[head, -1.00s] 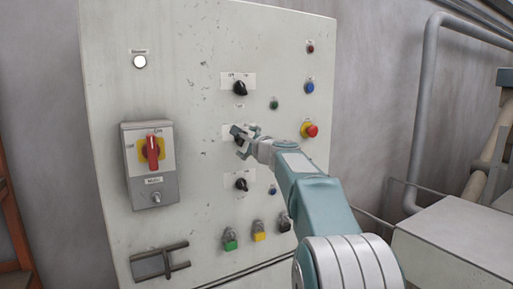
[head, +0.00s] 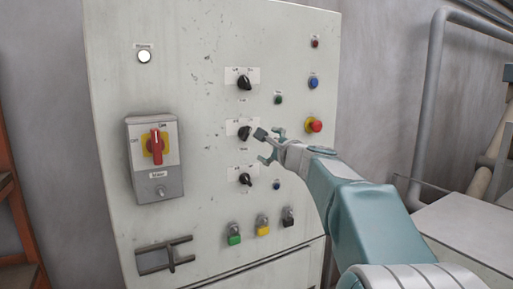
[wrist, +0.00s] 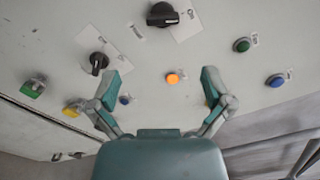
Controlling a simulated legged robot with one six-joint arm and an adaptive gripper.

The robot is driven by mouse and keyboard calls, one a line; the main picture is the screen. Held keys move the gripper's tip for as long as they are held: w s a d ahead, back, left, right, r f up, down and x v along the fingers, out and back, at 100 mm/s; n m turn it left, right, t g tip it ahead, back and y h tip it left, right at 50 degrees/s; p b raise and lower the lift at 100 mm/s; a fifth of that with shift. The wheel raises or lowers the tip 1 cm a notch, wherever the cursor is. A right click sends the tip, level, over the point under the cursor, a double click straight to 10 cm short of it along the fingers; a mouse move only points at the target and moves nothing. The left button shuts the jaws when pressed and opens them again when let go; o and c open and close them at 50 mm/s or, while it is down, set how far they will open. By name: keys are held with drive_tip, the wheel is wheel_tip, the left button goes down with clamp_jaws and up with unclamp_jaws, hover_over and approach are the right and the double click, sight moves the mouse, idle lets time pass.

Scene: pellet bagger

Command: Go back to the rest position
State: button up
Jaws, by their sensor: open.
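My gripper (head: 265,147) is open and empty in front of the pale control panel (head: 205,40), just right of the middle black rotary knob (head: 244,133) in the head view. A gap shows between the fingers and that knob. In the wrist view my gripper (wrist: 162,78) has its two fingers spread, with nothing between them but the panel and an orange lit spot (wrist: 174,78) behind. Two black knobs (wrist: 97,62) also show in the wrist view, beyond the fingers.
A red-handled main switch (head: 155,147) is at the left of the panel. An upper knob (head: 244,84), a lower knob (head: 245,179) and a red emergency button (head: 315,125) surround my gripper. Green (head: 234,235) and yellow (head: 262,226) buttons sit below. A grey pipe (head: 430,110) stands at right.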

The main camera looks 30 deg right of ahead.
drive_tip(key=s+a+f+n+g+y, duration=0.1)
drive_tip(key=s+a+f+n+g, duration=0.3)
drive_tip(key=a, duration=0.3)
drive_tip(key=s+a+f+n+g+y, duration=0.1)
drive_tip(key=s+a+f+n+y, duration=0.1)
drive_tip(key=s+a+f+n, duration=0.35)
drive_tip(key=s+a+f+n+g+y, duration=0.1)
drive_tip(key=s+a+f+n+g, duration=0.2)
drive_tip(key=s+a+n, duration=0.4)
drive_tip(key=s+a+f+n+g+h, duration=0.1)
drive_tip(key=s+f+n+g+h, duration=0.3)
drive_tip(key=s+f, duration=0.9)
drive_tip(key=s+n, duration=0.3)
drive_tip(key=shift+s+f+h, duration=0.25)
drive_tip(key=shift+f+h, duration=0.05)
